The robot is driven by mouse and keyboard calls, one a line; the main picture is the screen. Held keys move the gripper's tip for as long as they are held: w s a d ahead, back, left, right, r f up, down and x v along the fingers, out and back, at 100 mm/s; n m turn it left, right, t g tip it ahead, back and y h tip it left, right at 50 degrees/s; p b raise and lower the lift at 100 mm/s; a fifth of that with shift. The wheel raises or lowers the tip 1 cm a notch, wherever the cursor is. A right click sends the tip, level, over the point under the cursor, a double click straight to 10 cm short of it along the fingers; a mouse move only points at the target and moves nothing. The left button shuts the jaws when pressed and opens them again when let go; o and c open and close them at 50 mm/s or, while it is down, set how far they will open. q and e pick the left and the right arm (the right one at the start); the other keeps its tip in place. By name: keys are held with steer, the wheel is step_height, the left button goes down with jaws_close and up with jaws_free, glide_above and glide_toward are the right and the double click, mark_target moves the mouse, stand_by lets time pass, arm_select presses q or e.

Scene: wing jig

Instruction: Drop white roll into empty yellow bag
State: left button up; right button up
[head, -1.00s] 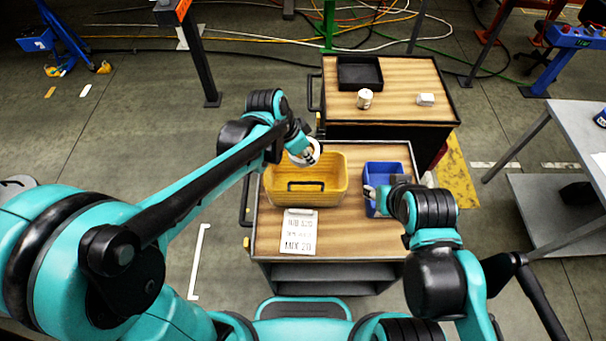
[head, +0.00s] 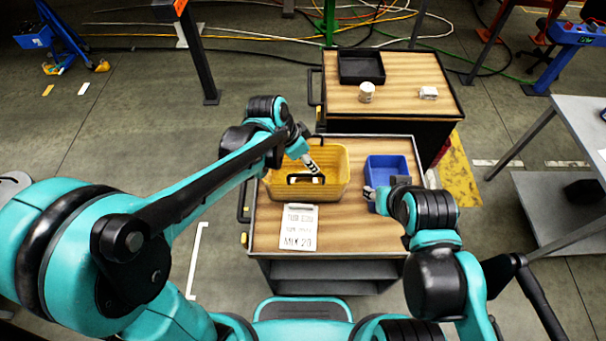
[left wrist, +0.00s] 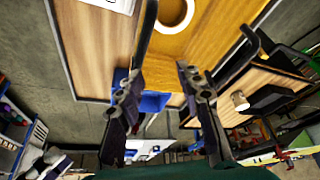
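The yellow bag (head: 335,185) looks like an open yellow bin on the near cart. It also shows in the left wrist view (left wrist: 208,30). The white roll (left wrist: 172,31) shows there as a white ring inside the yellow bin, beyond my left fingers and apart from them. In the head view, white shows low in the bin. My left gripper (head: 312,167) is over the bin; in the left wrist view its fingers (left wrist: 158,80) are spread with nothing between them. My right gripper (head: 371,196) is at the near left edge of the blue bin; its fingers are too small to judge.
The blue bin (head: 388,164) stands right of the yellow one. A printed white sheet (head: 299,228) lies in front on the near cart. The rear cart holds a black tray (head: 360,69), a white cylinder (head: 366,92) and a small white block (head: 428,93).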

arm_select(q)
steer(key=v, duration=1.2)
stand_by(0.3)
steer(key=s+a+f+n+t+y+b, duration=0.4)
steer(key=s+a+f+n+b, duration=0.6)
steer(key=a+f, duration=0.4)
steer(key=shift+s+a+f+n+t, duration=0.35)
steer(key=shift+s+f+n+t, duration=0.1)
steer(key=shift+n, duration=0.55)
